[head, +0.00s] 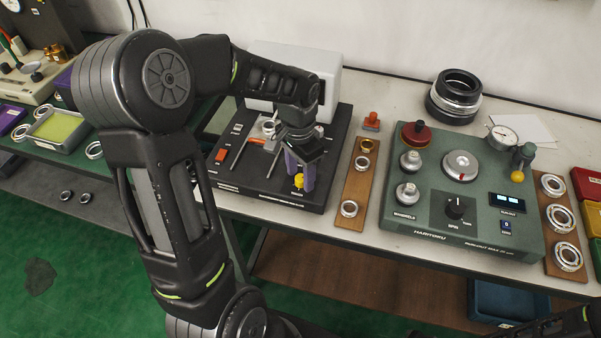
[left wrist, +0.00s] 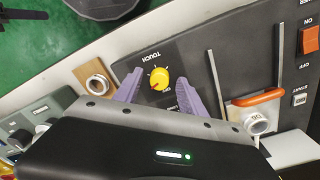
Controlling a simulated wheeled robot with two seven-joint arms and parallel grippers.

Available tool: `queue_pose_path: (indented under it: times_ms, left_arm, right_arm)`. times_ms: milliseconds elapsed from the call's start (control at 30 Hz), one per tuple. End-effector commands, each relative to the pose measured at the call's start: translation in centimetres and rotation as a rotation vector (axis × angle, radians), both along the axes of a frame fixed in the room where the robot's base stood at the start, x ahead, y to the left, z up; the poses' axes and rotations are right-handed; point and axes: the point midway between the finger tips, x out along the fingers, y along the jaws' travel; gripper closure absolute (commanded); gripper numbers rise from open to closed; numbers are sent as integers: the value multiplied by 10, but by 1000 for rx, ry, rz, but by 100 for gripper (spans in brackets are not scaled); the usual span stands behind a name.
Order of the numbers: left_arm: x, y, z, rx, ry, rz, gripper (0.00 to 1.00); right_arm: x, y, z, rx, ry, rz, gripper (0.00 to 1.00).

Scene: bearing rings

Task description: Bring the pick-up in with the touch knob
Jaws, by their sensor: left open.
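The touch knob (left wrist: 159,79) is yellow and sits on the black machine's panel, beside the word TOUCH in the left wrist view. It also shows in the head view (head: 299,181). My left gripper (left wrist: 155,85) is open, with its purple fingers on either side of the knob; I cannot tell whether they touch it. The same gripper (head: 300,178) points down over the black machine (head: 265,196) in the head view. An orange bar (left wrist: 256,98) spans the slotted panel, near a pale ring (left wrist: 257,123); I cannot tell which part is the pick-up.
A wooden strip with rings (head: 355,185) lies right of the machine. Beyond it stands the green run-out tester (head: 405,222) with a dial gauge (head: 503,137). A red rocker switch (head: 221,155) is on the panel's left. A white box (head: 325,95) stands behind.

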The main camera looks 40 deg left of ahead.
Motion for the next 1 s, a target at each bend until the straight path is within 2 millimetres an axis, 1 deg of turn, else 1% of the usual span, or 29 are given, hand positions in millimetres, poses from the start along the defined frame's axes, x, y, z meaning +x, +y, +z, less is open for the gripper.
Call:
queue_pose_path:
  times_ms: [167, 400, 500, 633, 1000]
  left_arm:
    - [1, 1, 19, 2, -5, -1, 52]
    - [2, 2, 59, 0, -5, 0, 52]
    - [2, 3, 70, 1, -3, -1, 52]
    - [1, 3, 76, 1, -1, -1, 52]
    - [1, 3, 75, 0, -1, -1, 52]
  right_arm:
    - [0, 0, -2, 0, -1, 0, 64]
    - [0, 0, -4, 1, -1, 1, 64]
    - [0, 0, -5, 1, -1, 1, 64]
    - [1, 0, -5, 1, -1, 1, 64]
    - [0, 0, -5, 1, -1, 1, 64]
